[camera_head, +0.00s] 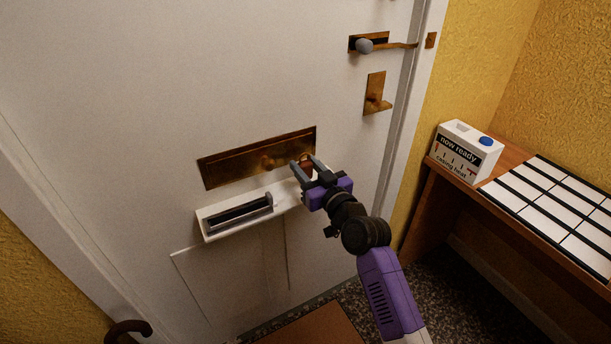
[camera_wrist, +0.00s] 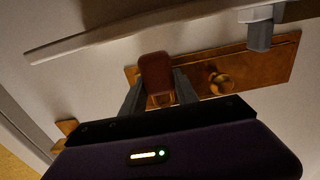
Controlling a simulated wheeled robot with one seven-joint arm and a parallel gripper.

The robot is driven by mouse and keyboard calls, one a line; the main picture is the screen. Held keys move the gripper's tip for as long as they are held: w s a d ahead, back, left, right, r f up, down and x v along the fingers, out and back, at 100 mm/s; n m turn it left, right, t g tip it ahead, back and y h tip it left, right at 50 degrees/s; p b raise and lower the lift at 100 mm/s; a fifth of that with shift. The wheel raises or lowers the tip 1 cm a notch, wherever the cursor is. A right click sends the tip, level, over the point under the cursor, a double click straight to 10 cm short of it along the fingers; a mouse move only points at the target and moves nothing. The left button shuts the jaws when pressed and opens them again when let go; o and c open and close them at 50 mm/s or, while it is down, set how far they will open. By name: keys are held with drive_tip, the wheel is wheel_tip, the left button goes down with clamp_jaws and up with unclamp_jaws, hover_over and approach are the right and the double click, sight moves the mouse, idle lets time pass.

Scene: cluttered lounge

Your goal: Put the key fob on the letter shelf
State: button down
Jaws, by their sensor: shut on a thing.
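The key fob (camera_wrist: 156,78) is a brown, rounded tab between my gripper's two fingers in the wrist view. In the head view my gripper (camera_head: 306,166) is at the right end of the letter shelf, in front of the door, and only a bit of the fob shows. The letter shelf (camera_head: 212,232) is a narrow white ledge on the door under the brass letter plate (camera_head: 225,171). Its pale edge also crosses the wrist view (camera_wrist: 90,42). I cannot tell whether the fob touches the shelf.
A wooden side table (camera_head: 432,180) with a white box (camera_head: 466,152) stands at right.

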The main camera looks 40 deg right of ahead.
drive_tip(key=shift+f, duration=1.1)
drive_tip(key=shift+f+b, duration=0.2)
drive_tip(key=shift+b, duration=0.2)
drive_tip(key=c, duration=0.9)
unclamp_jaws()
drive_tip(key=shift+r, duration=0.2)
drive_tip(key=b+v, duration=0.1)
drive_tip(key=v, duration=1.1)
drive_tip(key=s+a+f+g+y, duration=0.1)
drive_tip(key=s+a+f, duration=0.3)
drive_tip(key=s+a, duration=0.2)
drive_tip(key=s+a+f+g, duration=0.1)
drive_tip(key=s+a+f, duration=0.2)
drive_tip(key=s+a, duration=0.35)
drive_tip(key=s+a+r+n+y, duration=0.1)
drive_tip(key=s+a, duration=0.2)
drive_tip(key=s, duration=0.2)
drive_tip(key=s+a+r+n+y, duration=0.1)
drive_tip(key=s+a, duration=0.1)
drive_tip(key=s, duration=0.4)
drive_tip(key=s+a+r+n+y, duration=0.1)
drive_tip(key=s+a+y, duration=0.1)
drive_tip(key=s, duration=0.3)
drive_tip(key=shift+s+a+g, duration=0.15)
drive_tip(key=shift+s+a, duration=0.05)
drive_tip(key=shift+a, duration=0.2)
drive_tip(key=shift+s+a+g, duration=0.15)
drive_tip(key=shift+s+a, duration=0.05)
drive_tip(key=shift+a, duration=0.25)
